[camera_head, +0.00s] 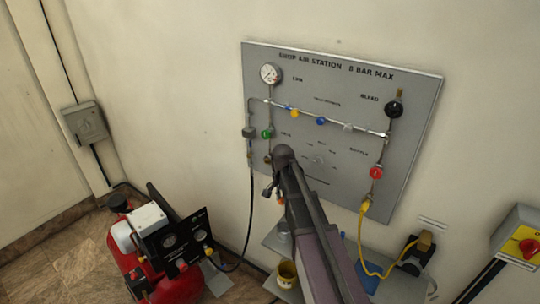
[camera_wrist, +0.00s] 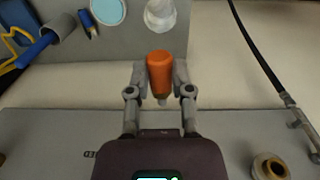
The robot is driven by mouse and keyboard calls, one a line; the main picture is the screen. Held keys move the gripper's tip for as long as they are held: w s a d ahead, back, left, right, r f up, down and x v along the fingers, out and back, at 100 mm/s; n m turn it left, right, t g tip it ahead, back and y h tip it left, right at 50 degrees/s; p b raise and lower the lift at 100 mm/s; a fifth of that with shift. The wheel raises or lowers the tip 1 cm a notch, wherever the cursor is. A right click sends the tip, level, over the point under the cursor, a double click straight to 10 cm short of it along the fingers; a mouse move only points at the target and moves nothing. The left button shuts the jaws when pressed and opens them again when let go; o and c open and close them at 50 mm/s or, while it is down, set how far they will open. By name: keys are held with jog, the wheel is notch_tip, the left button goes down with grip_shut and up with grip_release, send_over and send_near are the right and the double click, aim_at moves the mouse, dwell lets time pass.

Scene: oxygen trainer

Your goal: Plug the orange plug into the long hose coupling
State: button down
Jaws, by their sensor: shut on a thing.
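The orange plug (camera_wrist: 160,72) is between the fingers of my gripper (camera_wrist: 160,78) in the wrist view. Its orange body points away from my wrist, and a thin metal tip shows on the side toward my palm. In the head view, my gripper (camera_head: 274,190) is in front of the lower part of the grey panel, partly hidden by my arm. A small bit of the orange plug (camera_head: 281,201) shows there. A brass ring-shaped fitting (camera_wrist: 270,168) is at the lower right of the wrist view, apart from the plug. I cannot tell which fitting is the long hose coupling.
The grey panel (camera_head: 425,120) carries a gauge, pipes and coloured knobs. A black hose (camera_head: 250,205) runs from the red compressor (camera_head: 172,287) to the panel. A yellow hose (camera_head: 364,235) hangs at the right.

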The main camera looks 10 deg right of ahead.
jog(key=w+a+r+t+y+p, duration=0.3)
jog(key=w+a+r, duration=0.3)
jog(key=a, duration=0.5)
jog(key=shift+a+y+p, duration=0.25)
jog(key=shift+y+p, duration=0.05)
jog(key=shift+p, duration=0.45)
jog(key=shift+w+d+r, duration=0.1)
jog(key=shift+w+d, duration=0.05)
jog(key=w+d, duration=0.3)
jog(key=w, duration=0.1)
jog(key=shift+w+d, duration=0.1)
jog(key=shift+d, duration=0.3)
dwell(1.5)
jog(key=shift+w+d, duration=1)
jog(key=shift+w, duration=0.2)
dwell(1.0)
jog(key=shift+c, duration=2.2)
grip_release()
jog(key=shift+r, duration=0.1)
